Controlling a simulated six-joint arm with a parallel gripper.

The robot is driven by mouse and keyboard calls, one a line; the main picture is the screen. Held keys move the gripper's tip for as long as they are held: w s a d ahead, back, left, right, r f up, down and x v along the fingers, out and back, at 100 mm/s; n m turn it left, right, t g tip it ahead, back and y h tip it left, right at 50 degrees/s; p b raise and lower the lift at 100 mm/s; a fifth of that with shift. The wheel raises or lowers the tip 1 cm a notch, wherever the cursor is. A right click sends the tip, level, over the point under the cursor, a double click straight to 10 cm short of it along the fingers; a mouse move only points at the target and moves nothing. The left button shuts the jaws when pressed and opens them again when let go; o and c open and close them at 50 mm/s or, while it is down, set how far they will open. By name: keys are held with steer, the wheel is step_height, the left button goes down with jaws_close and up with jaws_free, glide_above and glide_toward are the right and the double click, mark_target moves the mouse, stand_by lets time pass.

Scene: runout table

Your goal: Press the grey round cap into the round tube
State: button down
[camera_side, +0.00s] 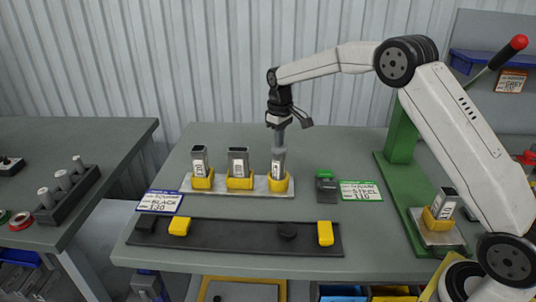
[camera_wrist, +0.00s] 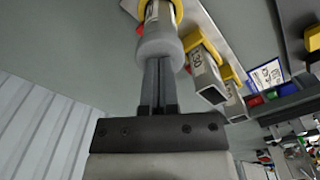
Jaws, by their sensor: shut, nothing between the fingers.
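The round tube (camera_side: 277,168) stands upright in a yellow holder at the right end of a pale plate; its labelled side also shows in the wrist view (camera_wrist: 152,14). A light grey round piece, which looks like the grey round cap (camera_wrist: 158,44), sits at the tube's end and is wider than the labelled part. I cannot tell how deep it sits. My gripper (camera_side: 280,146) points straight down over the tube. Its fingers (camera_wrist: 159,64) are together and empty, with their tips at or against the cap; the exact contact is hidden.
Two square tubes (camera_side: 199,163) (camera_side: 238,162) stand left of the round tube on the plate (camera_side: 212,187). Another square tube (camera_side: 444,204) stands at right. The table behind the tubes is clear.

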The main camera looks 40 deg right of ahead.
steer(key=shift+f, duration=0.15)
steer(key=shift+r, duration=3.6)
steer(key=shift+s, duration=0.1)
steer(key=shift+s+a+f, duration=0.2)
steer(key=shift+s+a, duration=0.1)
steer(key=shift+s, duration=0.1)
steer(key=s+a+f+t, duration=0.1)
steer(key=s+a+f, duration=0.1)
steer(key=s, duration=0.7)
steer(key=s+a+f+m, duration=0.1)
steer(key=s+f, duration=0.3)
steer(key=s, duration=0.5)
steer(key=s+a+f+t, duration=0.1)
steer(key=s+a+f, duration=0.2)
steer(key=s, duration=0.6)
steer(key=shift+s+a+f+m+t, duration=0.25)
steer(key=shift+s+f+m+t, duration=0.05)
steer(key=shift+s, duration=0.1)
